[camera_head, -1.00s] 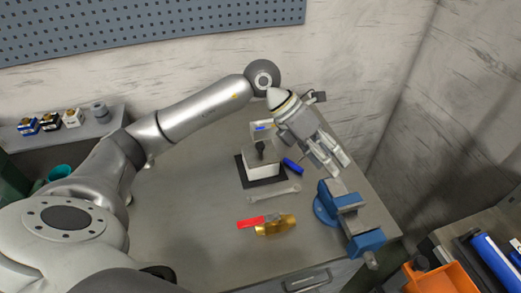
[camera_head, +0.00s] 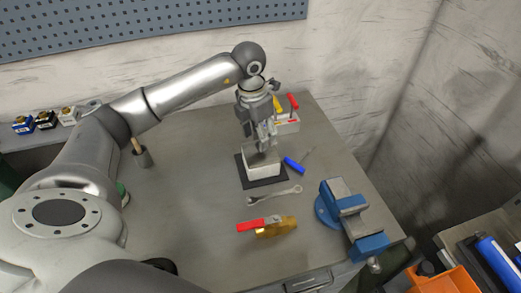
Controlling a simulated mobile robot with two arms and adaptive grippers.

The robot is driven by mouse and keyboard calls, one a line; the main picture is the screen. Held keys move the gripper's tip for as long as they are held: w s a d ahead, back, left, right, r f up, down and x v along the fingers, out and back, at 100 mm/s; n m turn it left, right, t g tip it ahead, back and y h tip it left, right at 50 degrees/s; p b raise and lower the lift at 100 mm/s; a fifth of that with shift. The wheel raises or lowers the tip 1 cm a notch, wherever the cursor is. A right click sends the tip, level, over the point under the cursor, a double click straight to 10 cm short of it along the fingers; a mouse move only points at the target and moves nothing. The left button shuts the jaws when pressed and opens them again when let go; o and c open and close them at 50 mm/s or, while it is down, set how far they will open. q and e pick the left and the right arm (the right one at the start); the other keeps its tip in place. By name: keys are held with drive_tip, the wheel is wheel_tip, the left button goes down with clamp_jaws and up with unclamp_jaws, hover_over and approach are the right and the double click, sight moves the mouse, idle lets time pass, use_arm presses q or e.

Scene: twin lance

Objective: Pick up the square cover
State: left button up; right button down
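The square cover (camera_head: 263,169) is a pale, block-like piece on a dark square mat (camera_head: 248,183) near the middle of the table. Its dark knob, seen earlier, is now hidden by my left gripper. My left gripper (camera_head: 264,148) points down right at the top of the cover, with its fingers at the knob's place. I cannot tell whether the fingers are closed on the knob. The cover looks level and appears to rest at the mat. My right gripper is not in view.
A small container (camera_head: 287,125) with red and yellow handled tools stands behind the gripper. A blue-handled screwdriver (camera_head: 293,164), a wrench (camera_head: 275,196), a red-and-gold tool (camera_head: 268,226) and a blue vise (camera_head: 345,212) lie around. The left tabletop is mostly clear.

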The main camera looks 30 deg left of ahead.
use_arm(q)
wheel_tip(320, 180, down, 4)
drive_tip(key=shift+w+r+p, duration=0.15)
drive_tip(key=shift+p, duration=0.55)
drive_tip(key=shift+w+f, duration=0.1)
drive_tip(key=shift+f, duration=0.35)
drive_tip(key=shift+r, duration=0.1)
clamp_jaws()
